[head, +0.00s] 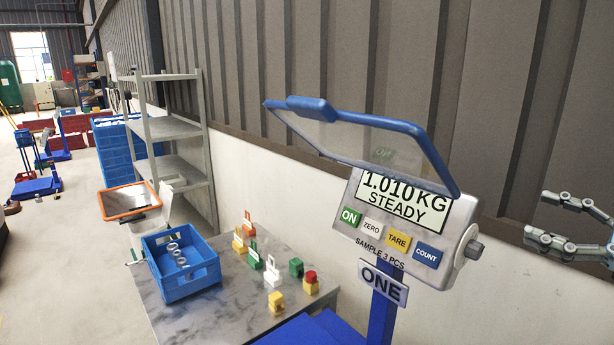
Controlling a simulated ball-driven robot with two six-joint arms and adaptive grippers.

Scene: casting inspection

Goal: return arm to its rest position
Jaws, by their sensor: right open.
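My right gripper (566,222) is at the right edge of the head view, in front of the white lower wall. Its two grey fingers are spread apart with nothing between them. It is to the right of the scale display (405,220) and clear of it. The rest of that arm is out of the picture. My left gripper is not in view.
The display reads 1.010 KG STEADY under a raised blue-framed clear cover (360,140). A grey table (228,315) bears a blue crate (190,282) with metal rings and several coloured blocks. An orange-rimmed bin (130,201) and grey shelves (172,128) stand behind.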

